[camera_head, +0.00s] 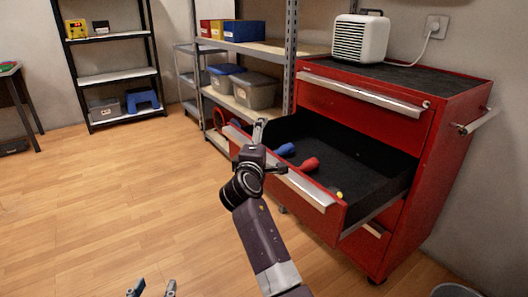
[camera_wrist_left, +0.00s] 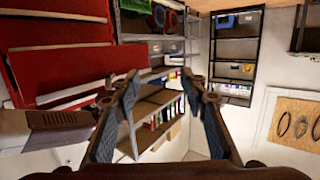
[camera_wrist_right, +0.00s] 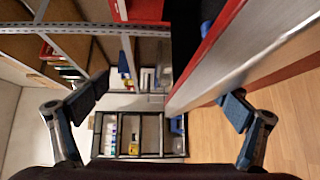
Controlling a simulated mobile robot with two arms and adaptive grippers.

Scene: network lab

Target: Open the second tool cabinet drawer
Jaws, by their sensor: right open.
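The red tool cabinet (camera_head: 408,225) stands at the right of the head view. Its second drawer (camera_head: 325,216) is pulled far out, with the black interior showing. Red and blue items lie inside. The top drawer (camera_head: 365,98) is shut. My right gripper (camera_head: 270,150) is open at the left end of the drawer front. In the right wrist view the drawer's silver handle strip (camera_wrist_right: 225,70) runs between the open fingers; contact cannot be told. My left gripper (camera_head: 150,289) shows only its fingertips at the bottom edge. It is open and empty in the left wrist view (camera_wrist_left: 160,82).
A grey shelf rack (camera_head: 291,55) with bins stands close to the left of the cabinet. A white heater (camera_head: 360,38) sits on the cabinet top. A black shelf (camera_head: 118,77) stands at the back left. The wooden floor (camera_head: 110,195) left of the drawer is clear.

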